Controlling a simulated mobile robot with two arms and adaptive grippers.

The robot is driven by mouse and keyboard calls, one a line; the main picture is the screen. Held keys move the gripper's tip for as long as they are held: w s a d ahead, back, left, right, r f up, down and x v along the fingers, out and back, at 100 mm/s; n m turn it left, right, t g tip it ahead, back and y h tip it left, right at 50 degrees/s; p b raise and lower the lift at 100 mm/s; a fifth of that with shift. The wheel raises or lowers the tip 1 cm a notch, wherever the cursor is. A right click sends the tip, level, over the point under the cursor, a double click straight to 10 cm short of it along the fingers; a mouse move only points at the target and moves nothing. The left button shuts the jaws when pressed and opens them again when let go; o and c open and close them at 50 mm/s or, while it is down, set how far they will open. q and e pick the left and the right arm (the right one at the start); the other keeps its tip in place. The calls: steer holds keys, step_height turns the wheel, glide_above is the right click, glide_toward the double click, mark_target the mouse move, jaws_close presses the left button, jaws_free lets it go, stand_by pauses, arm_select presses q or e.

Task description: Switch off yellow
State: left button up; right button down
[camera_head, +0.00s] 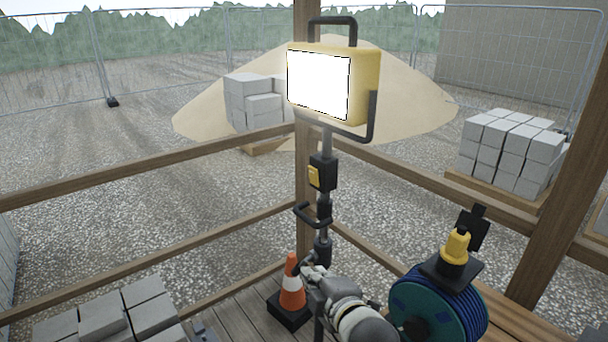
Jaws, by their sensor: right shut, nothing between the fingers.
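A yellow work lamp (365,84) stands on a dark pole, and its front panel (318,84) glows bright white. A black switch box (324,172) sits on the pole below the lamp, with a yellow switch (314,176) on its left face. The switch's exact position is too small to tell. My right gripper (301,269) is shut and empty, low beside the pole and well below the switch box. It appears in front of the cone and apart from the switch. My left gripper is not in view.
A blue-green cable reel (432,310) with a yellow and black fitting (456,248) on top is to the right. Grey blocks (103,315) lie at lower left. Wooden rails (150,180) border the deck.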

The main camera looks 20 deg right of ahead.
mark_target(314, 176)
step_height(314, 176, up, 15)
steer(key=a+n+t+y, duration=0.1)
steer(key=n+t, duration=0.2)
steer(key=n, duration=0.2)
steer(key=shift+w+r+t, duration=0.2)
steer(key=shift+w+t, duration=0.05)
steer(key=shift+t, duration=0.15)
steer(key=shift+w+a, duration=0.1)
steer(key=w+d+r+p, duration=0.1)
steer(key=w+p, duration=0.3)
steer(key=w, duration=0.7)
steer(key=shift+d+p, duration=0.35)
steer(key=shift+d, duration=0.5)
steer(key=shift+a, duration=0.1)
